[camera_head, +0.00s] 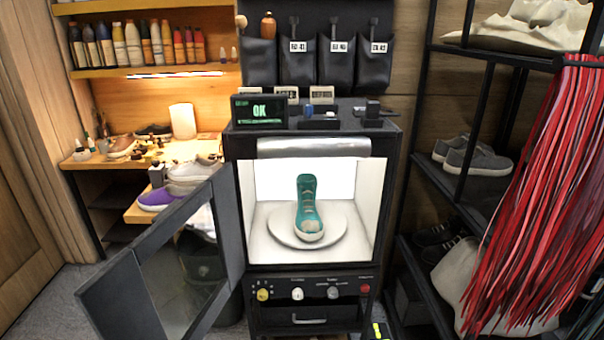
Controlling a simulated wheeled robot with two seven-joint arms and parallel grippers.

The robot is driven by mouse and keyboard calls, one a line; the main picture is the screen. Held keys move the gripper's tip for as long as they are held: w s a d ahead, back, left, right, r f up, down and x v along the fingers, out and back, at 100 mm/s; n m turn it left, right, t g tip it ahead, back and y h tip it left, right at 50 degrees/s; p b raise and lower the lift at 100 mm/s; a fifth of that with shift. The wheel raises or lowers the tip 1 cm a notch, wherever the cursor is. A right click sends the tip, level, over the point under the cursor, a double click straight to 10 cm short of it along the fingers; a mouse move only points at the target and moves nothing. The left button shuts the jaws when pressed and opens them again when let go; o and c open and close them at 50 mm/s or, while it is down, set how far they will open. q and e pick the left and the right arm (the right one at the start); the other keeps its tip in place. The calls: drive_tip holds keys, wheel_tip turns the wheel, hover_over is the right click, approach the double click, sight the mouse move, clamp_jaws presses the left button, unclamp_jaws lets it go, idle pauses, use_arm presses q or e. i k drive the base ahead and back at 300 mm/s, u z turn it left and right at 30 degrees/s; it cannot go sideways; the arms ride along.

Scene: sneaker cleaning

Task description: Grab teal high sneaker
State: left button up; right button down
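The teal high sneaker (309,208) stands upright on a round white turntable (277,233) inside a lit white cabinet (312,185). Its toe faces me, with a pale toe cap and light lacing down the front. The sneaker is near the middle of the turntable, with clear space around it. The cabinet door (180,270) is swung open to the left, so the front is unobstructed. Neither of my grippers shows in the head view.
The open door juts out at the lower left. Knobs and buttons (313,292) line the cabinet's lower front. Red strands (545,200) hang at the right before a dark shoe rack (445,180). A bench with shoes (190,172) stands at the left.

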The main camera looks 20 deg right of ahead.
sight(308, 225)
drive_tip(key=k, duration=0.4)
drive_tip(key=z, duration=0.95)
drive_tip(key=i, duration=1.05)
drive_tip(key=u, duration=0.3)
